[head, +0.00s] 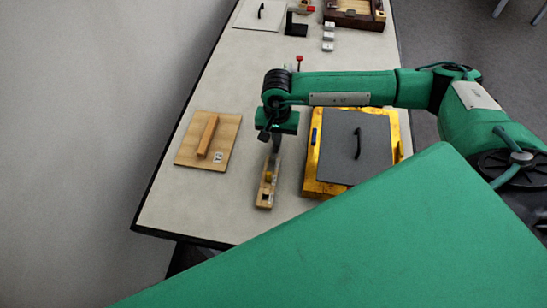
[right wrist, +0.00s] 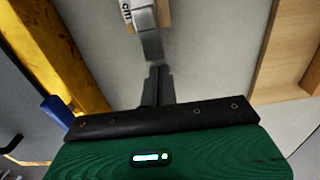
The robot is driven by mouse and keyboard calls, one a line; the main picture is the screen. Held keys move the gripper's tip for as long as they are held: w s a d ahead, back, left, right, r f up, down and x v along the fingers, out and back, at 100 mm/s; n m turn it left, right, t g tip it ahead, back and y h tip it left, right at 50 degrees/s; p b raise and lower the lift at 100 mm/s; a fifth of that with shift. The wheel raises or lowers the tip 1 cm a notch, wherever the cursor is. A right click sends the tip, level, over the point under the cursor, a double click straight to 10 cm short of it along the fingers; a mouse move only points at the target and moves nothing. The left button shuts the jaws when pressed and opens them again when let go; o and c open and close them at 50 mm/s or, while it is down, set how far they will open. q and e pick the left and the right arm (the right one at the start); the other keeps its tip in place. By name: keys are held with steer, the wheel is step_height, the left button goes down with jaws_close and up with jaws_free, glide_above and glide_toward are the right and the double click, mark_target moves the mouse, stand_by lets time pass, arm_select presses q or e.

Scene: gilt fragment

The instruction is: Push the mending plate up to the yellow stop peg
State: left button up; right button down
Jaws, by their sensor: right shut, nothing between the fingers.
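A narrow wooden fixture (head: 262,203) lies on the table between a plywood board and a yellow tray. A small yellow peg (head: 268,176) shows on it in the head view. The mending plate (right wrist: 147,35) is a grey metal strip in the right wrist view, with one end just ahead of my fingertips and the other toward the wood at the top edge. My right gripper (head: 276,151) is shut and empty, pointing down at the fixture's far end; its fingers also show in the wrist view (right wrist: 157,72). I cannot tell whether they touch the plate. My left gripper is not in view.
The yellow tray (head: 312,180) with a grey handled panel (head: 340,160) stands close on the right. The plywood board (head: 190,155) with a wooden bar (head: 208,135) lies on the left. Bare table (head: 235,75) lies beyond my arm. Several items stand at the far end.

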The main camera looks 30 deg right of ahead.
mark_target(275, 148)
steer(key=shift+s+a, duration=0.95)
steer(key=shift+s, duration=0.25)
steer(key=shift+w+d+b, duration=0.1)
steer(key=shift+b, duration=0.25)
steer(key=shift+w+d+b, duration=0.15)
steer(key=shift+w+b, duration=0.1)
steer(key=shift+b, duration=0.05)
steer(key=shift+r, duration=0.1)
step_height(275, 148, up, 9)
steer(key=p, duration=0.3)
steer(key=shift+p, duration=0.35)
stand_by(0.6)
